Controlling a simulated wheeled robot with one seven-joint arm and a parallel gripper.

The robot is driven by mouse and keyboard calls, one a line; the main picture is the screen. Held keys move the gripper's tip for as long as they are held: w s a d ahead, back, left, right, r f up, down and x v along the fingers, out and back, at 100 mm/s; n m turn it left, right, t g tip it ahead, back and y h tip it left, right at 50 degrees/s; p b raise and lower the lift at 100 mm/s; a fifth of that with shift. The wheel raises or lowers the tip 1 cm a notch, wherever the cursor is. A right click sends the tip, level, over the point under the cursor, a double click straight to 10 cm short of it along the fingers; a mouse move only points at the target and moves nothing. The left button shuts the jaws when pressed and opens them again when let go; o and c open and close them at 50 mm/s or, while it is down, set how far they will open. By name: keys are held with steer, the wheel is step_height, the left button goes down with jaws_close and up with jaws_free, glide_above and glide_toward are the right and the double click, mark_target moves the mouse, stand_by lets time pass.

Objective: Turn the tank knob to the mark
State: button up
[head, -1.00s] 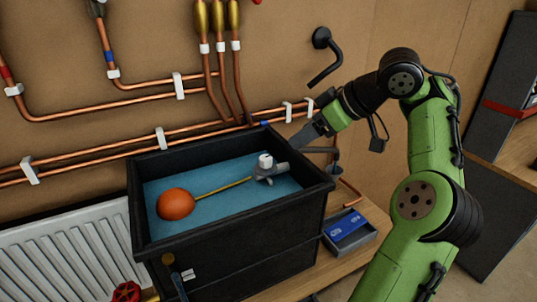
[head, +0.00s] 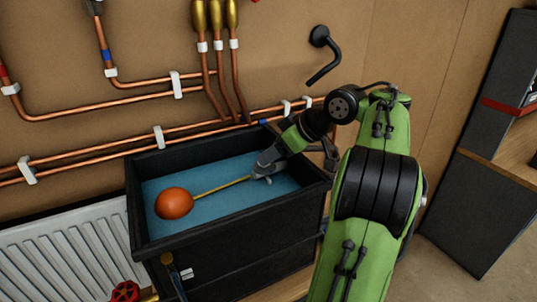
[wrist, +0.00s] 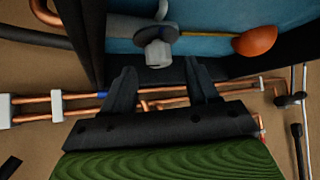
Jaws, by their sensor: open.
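The black tank (head: 215,246) holds blue water. An orange ball float (head: 173,203) lies in it on a thin brass rod (head: 222,187) that runs to a grey valve body. In the wrist view the pale faceted knob (wrist: 158,54) sits on the grey valve (wrist: 136,28), with a dark disc beside it. In the head view my gripper (head: 266,163) hides the knob. My gripper also shows in the wrist view (wrist: 158,68), open, with the knob just ahead of the gap between the fingertips. Nothing is held. I cannot make out a mark.
Copper pipes (head: 95,151) run along the wall behind the tank, close to my gripper. A black bent pipe (head: 326,62) sticks out of the wall above. A white radiator (head: 70,255) and a red valve wheel (head: 125,291) stand at lower left. A dark cabinet (head: 480,150) stands right.

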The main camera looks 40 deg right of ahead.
steer(key=x, duration=0.2)
steer(key=shift+w+f, duration=0.25)
steer(key=shift+w, duration=0.05)
steer(key=shift+s, duration=0.1)
steer(key=shift+c, duration=0.8)
steer(key=c, duration=0.9)
